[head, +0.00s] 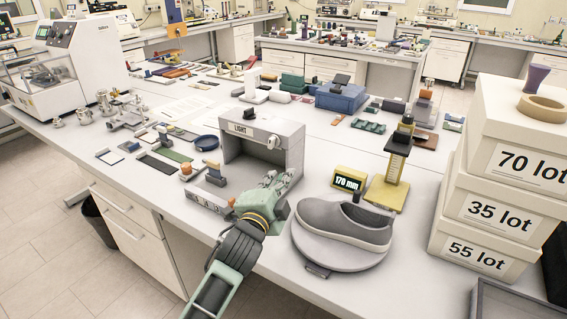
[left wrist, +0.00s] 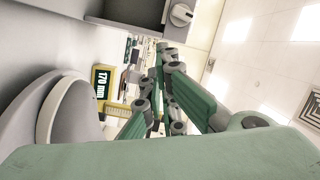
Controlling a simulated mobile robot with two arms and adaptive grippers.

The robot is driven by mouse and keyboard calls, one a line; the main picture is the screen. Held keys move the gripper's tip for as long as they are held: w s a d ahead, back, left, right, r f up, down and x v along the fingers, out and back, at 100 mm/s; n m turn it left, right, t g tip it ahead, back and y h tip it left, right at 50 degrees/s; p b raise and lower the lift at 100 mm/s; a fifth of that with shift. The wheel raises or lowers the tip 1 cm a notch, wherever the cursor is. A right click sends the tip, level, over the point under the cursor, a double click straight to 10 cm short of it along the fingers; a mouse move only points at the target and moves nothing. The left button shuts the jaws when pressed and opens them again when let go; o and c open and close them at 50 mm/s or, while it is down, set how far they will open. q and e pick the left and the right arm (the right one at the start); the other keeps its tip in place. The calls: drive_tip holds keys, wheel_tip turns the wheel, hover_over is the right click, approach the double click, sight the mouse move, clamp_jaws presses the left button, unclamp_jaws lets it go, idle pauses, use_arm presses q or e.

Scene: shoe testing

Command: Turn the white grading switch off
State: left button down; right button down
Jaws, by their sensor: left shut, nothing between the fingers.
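A grey light box (head: 290,158) labelled LIGHT stands near the table's front edge. A white rotary knob (head: 273,142) sits on its upper right front; I take it for the grading switch. The knob also shows at the top of the left wrist view (left wrist: 181,15), with a handle bar across its face. My left gripper (head: 286,178) is shut and empty, in front of the box's right side and below the knob in the picture. In the left wrist view its closed fingers (left wrist: 165,52) appear apart from the knob. My right gripper is not in view.
A grey shoe (head: 345,225) lies on a round plate (head: 320,255) right of my left gripper. Behind it stand a yellow 170 mm display (head: 349,181) and a gauge stand (head: 395,165). Stacked white boxes (head: 490,210) fill the right side.

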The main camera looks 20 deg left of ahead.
sight(272, 142)
use_arm(q)
drive_tip(key=w+m+p, duration=0.1)
drive_tip(key=w+m, duration=0.1)
drive_tip(key=w, duration=0.1)
drive_tip(key=w+a+r+m, duration=0.1)
drive_tip(key=w+m, duration=0.1)
drive_tip(key=w, duration=0.1)
drive_tip(key=w+a+m+p, duration=0.1)
drive_tip(key=w, duration=0.2)
drive_tip(key=shift+w+a+r+m+p, duration=0.15)
drive_tip(key=shift+a+r+m+p, duration=0.05)
drive_tip(key=shift+m+p, duration=0.2)
drive_tip(key=shift+a, duration=0.3)
drive_tip(key=shift+d, duration=0.1)
drive_tip(key=shift+w+a+r+n+p, duration=0.1)
drive_tip(key=shift+a+r+n+p, duration=0.45)
drive_tip(key=shift+p, duration=0.6)
drive_tip(key=shift+d+r+n+p, duration=0.1)
drive_tip(key=shift+d+n+p, duration=0.05)
drive_tip(key=shift+n+p, duration=0.35)
